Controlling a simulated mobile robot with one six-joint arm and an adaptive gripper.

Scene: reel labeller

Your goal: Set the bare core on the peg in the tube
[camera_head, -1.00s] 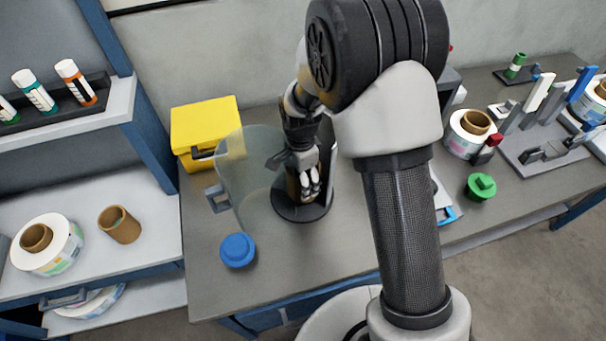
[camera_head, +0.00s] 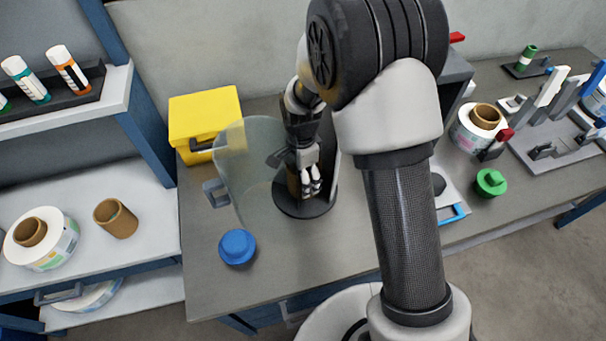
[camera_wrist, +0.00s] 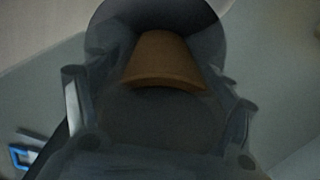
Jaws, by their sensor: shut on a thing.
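The tube stands on the bench, with a round dark base (camera_head: 291,208) and a clear curved door (camera_head: 240,165) swung open to the left. My gripper (camera_head: 312,190) is inside the tube, pointing down, shut on the brown bare core (camera_head: 293,181). The core sits low, close above or on the base; I cannot tell which. In the wrist view the core (camera_wrist: 165,62) shows as a brown curved wall between the fingers (camera_wrist: 160,110). The peg is hidden by the gripper and core.
A blue cap (camera_head: 237,246) lies in front of the tube. A yellow box (camera_head: 204,118) stands behind left. A green cap (camera_head: 490,183) and a label reel (camera_head: 470,137) are at right. Another bare core (camera_head: 115,218) and a reel (camera_head: 58,240) rest on the left shelf.

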